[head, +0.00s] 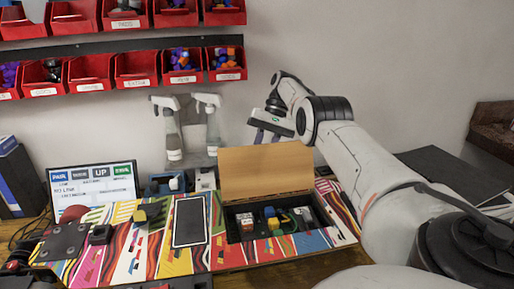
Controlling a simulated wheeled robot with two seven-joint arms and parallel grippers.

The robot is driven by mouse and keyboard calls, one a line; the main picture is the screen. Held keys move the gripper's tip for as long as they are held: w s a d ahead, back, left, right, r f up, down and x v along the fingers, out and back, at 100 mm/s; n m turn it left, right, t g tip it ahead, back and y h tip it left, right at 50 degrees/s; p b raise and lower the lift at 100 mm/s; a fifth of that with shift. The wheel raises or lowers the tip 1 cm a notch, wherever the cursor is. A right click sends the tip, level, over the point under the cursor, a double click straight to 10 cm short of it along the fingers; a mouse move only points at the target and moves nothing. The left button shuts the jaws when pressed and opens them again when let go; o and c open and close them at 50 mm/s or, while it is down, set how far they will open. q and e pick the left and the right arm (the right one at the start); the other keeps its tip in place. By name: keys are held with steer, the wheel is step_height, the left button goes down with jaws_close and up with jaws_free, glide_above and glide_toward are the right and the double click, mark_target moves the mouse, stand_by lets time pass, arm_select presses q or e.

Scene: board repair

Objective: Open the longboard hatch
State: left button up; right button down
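The longboard (146,246), in bright multicolour stripes, lies on the wooden workbench. Its hatch lid (266,172) stands raised at the back of the opening, with its plain wooden side facing me. The compartment (236,237) below is uncovered and holds several small coloured parts (271,219). My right gripper (262,135) is above and behind the lid's top edge, near its middle to right. I cannot tell whether it touches the lid, and its finger gap is unclear. My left gripper is out of view.
Two spray bottles (171,130) stand behind the board. A screen (92,187) stands at the back left. Red bins (137,68) hang on the wall above. My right arm fills the right side.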

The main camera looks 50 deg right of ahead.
steer(key=shift+s+a+f, duration=0.15)
steer(key=shift+a+f, duration=0.05)
steer(key=c, duration=1.6)
jaws_free()
steer(key=shift+c, duration=0.2)
steer(key=shift+o, duration=0.8)
steer(key=shift+r, duration=0.1)
steer(key=shift+d, duration=0.1)
